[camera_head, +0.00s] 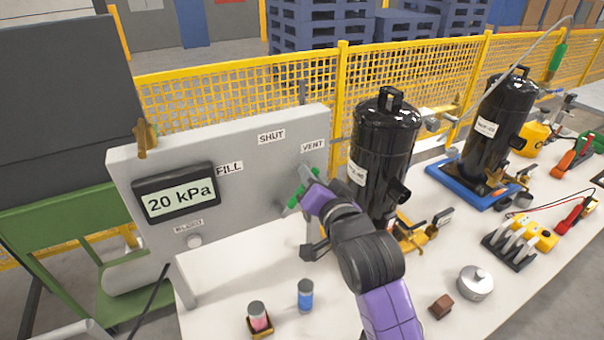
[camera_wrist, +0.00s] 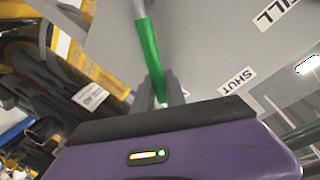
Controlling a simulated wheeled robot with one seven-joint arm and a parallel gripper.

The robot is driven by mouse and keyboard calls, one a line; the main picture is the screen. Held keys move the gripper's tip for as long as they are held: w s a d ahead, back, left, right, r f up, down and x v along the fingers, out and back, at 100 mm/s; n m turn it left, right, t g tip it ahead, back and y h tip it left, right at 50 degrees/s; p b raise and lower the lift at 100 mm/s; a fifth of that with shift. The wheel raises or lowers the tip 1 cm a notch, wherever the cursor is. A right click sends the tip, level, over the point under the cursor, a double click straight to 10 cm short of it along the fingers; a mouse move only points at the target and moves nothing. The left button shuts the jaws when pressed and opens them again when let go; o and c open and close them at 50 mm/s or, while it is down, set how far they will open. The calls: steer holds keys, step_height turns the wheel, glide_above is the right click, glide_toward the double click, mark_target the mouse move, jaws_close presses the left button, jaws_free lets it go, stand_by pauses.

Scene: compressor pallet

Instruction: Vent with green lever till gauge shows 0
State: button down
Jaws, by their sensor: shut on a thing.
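The grey panel (camera_head: 255,160) stands upright on the bench and bears the gauge (camera_head: 180,197), which reads 20 kPa. FILL, SHUT and VENT labels are on the panel, with VENT (camera_head: 313,146) at the upper right. The green lever (camera_head: 292,202) is on the panel's right part, below the VENT label. My gripper (camera_head: 305,180) is at the lever, shut on it. In the wrist view the green lever (camera_wrist: 148,50) runs down to my gripper's fingers (camera_wrist: 160,92). The exact finger contact is partly hidden.
A black compressor (camera_head: 383,150) stands just right of my arm, and another (camera_head: 497,125) sits on a blue tray. Small jars (camera_head: 305,295) stand in front of the panel. A yellow fence runs behind.

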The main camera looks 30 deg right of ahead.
steer(key=shift+d+f+m+y, duration=0.3)
steer(key=shift+d+f+m, duration=0.45)
steer(key=shift+m, duration=0.15)
steer(key=c, duration=1.4)
jaws_free()
steer(key=shift+o, duration=0.2)
steer(key=s+a+r, duration=0.1)
steer(key=s, duration=0.6)
steer(key=shift+s+b, duration=0.35)
steer(key=shift+b, duration=0.1)
steer(key=shift+r, duration=0.1)
